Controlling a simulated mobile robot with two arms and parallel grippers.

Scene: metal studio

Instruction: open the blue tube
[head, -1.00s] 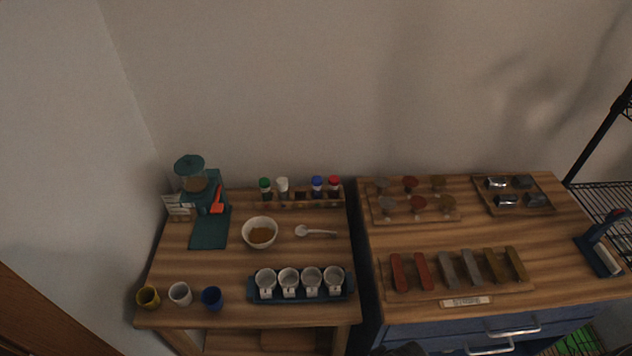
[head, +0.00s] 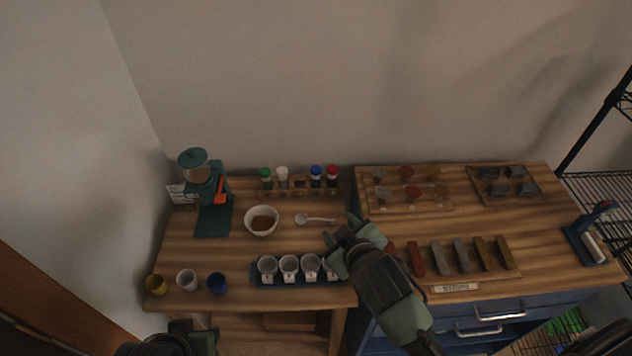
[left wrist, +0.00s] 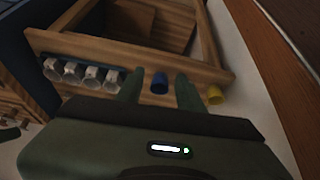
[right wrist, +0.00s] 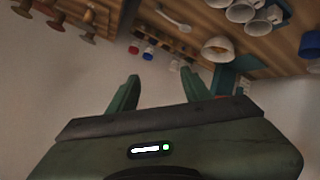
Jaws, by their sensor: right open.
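The blue tube (head: 316,174), with its blue cap, stands upright in a wooden rack (head: 298,188) at the back of the left table, between a white-capped and a red-capped tube. Its blue cap also shows in the right wrist view (right wrist: 148,54), beyond my right fingers. My right gripper (head: 340,231) is open and empty, over the right side of the left table, in front of and to the right of the rack. My left gripper (left wrist: 160,90) is open and empty, low at the front edge of the left table; a blue cup appears between its fingers, farther off.
A white bowl (head: 261,221) and a spoon (head: 315,219) lie in front of the rack. A tray of white cups (head: 262,282) stands at the front. A green grinder (head: 196,168) is at the back left. Colored bars (head: 462,257) lie on the right table.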

